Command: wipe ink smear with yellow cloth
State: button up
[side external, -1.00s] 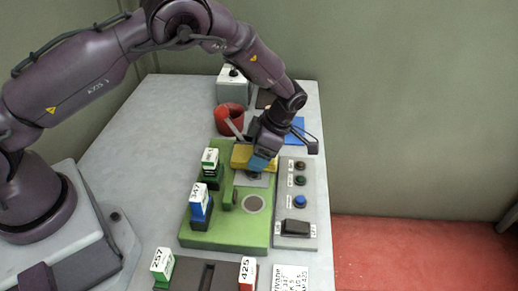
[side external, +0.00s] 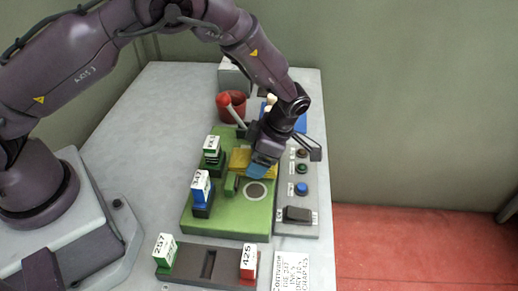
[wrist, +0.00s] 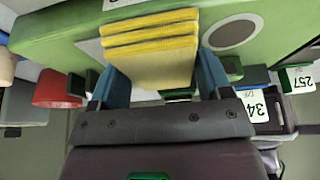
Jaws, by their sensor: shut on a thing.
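My gripper (side external: 258,170) is low over the green board (side external: 220,225), its blue fingers shut on the folded yellow cloth (side external: 238,158). In the wrist view the cloth (wrist: 150,65) shows as yellow layers between the two fingers (wrist: 157,76). A dark disc with a pale ring (side external: 255,190) lies on the board just in front of the fingers; it also shows in the wrist view (wrist: 232,33). I cannot make out the ink smear; the cloth and gripper cover part of the board. Whether the cloth touches the board is unclear.
Tagged blue (side external: 201,190) and green (side external: 211,148) blocks stand along the board's left. A grey button panel (side external: 301,217) borders its right. A red cup (side external: 230,107) stands behind. A dark slotted holder (side external: 190,264) and printed card (side external: 290,270) lie in front. The table's left is free.

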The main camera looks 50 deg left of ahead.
jog(key=shift+s+d, duration=0.5)
jog(key=shift+w+a+f, duration=0.15)
jog(key=shift+w+a, duration=2.4)
jog(key=shift+a, duration=0.05)
jog(key=shift+d+r, duration=0.1)
jog(key=shift+r, duration=3)
jog(key=shift+r, duration=1.5)
